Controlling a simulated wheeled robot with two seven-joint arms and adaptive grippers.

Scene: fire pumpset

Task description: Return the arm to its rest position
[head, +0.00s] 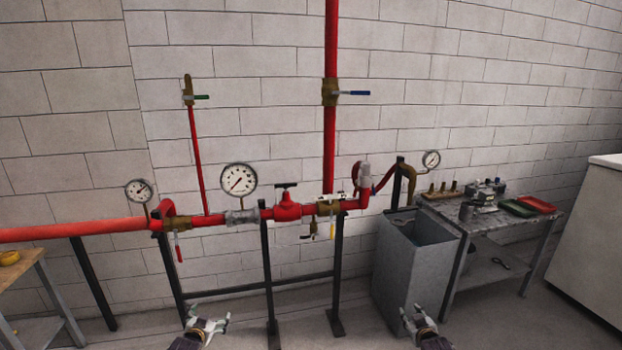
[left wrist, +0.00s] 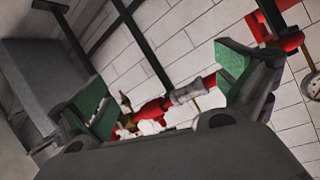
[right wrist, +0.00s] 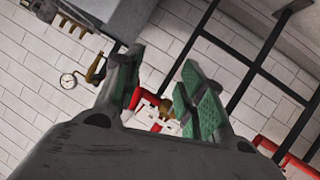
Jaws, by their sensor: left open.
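My left gripper (head: 209,318) is low in the head view, in front of the pipe rack. In the left wrist view its green-padded fingers (left wrist: 165,85) are wide apart with nothing between them. My right gripper (head: 419,319) is low in the head view, in front of the grey bin. In the right wrist view its fingers (right wrist: 160,78) are apart, with a narrower gap and nothing held. Both grippers are clear of the pipework. Most of both arms is out of view.
A red pipe (head: 80,231) with gauges and valves runs along the wall on a black frame (head: 267,270). A grey open bin (head: 405,275) stands at right, beside a metal table (head: 480,230) with tools and trays. A wooden table (head: 25,268) is at far left.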

